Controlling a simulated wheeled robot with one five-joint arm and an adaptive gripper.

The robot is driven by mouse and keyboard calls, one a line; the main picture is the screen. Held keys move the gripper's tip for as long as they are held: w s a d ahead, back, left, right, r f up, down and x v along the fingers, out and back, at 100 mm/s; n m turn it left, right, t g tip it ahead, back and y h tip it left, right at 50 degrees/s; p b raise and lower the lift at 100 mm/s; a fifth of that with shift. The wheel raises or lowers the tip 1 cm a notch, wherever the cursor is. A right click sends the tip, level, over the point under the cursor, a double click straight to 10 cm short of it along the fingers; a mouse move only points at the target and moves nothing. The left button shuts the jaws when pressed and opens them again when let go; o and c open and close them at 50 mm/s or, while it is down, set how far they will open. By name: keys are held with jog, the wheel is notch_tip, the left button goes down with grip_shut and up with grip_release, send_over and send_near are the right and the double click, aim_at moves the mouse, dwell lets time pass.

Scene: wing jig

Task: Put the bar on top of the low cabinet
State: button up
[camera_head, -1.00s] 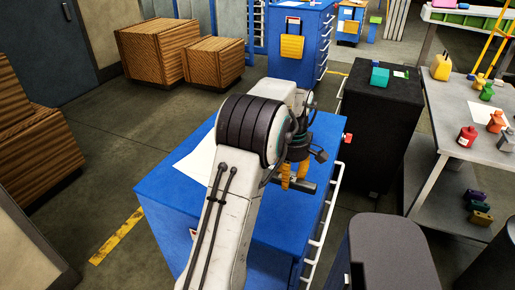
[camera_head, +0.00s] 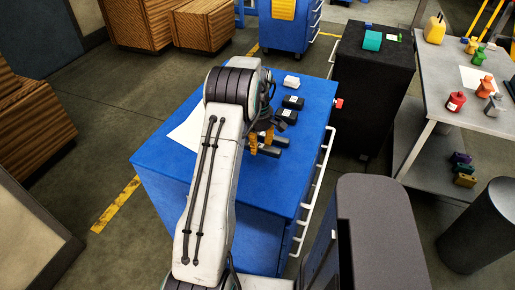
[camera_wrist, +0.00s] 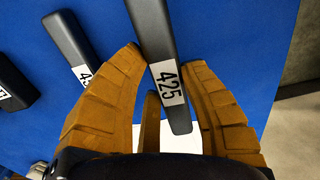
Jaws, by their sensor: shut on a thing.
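A dark bar (camera_wrist: 168,78) with a white label reading 425 lies between the orange fingers of my gripper (camera_wrist: 165,75), which is shut on it. In the head view my gripper (camera_head: 261,142) is low over the top of a blue drawer cabinet (camera_head: 170,165). A second dark bar (camera_wrist: 70,40) with a partly hidden label lies left of the held one in the wrist view. I cannot tell whether the held bar touches the blue top. A lower-looking black cabinet (camera_head: 374,95) stands to the right; which one is the low cabinet is unclear.
Black blocks (camera_head: 287,116) and a white block (camera_head: 292,82) lie on the blue top behind my gripper. A teal box (camera_head: 372,41) sits on the black cabinet, whose front part is bare. A workbench (camera_head: 450,95) stands further right.

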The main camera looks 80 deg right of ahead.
aim_at(258, 157)
jog(key=shift+w+f+p, duration=0.1)
jog(key=shift+f+p, duration=0.6)
jog(key=shift+p, duration=0.7)
jog(key=shift+d+f, duration=0.1)
jog(key=shift+f, duration=1.3)
jog(key=o, duration=1.2)
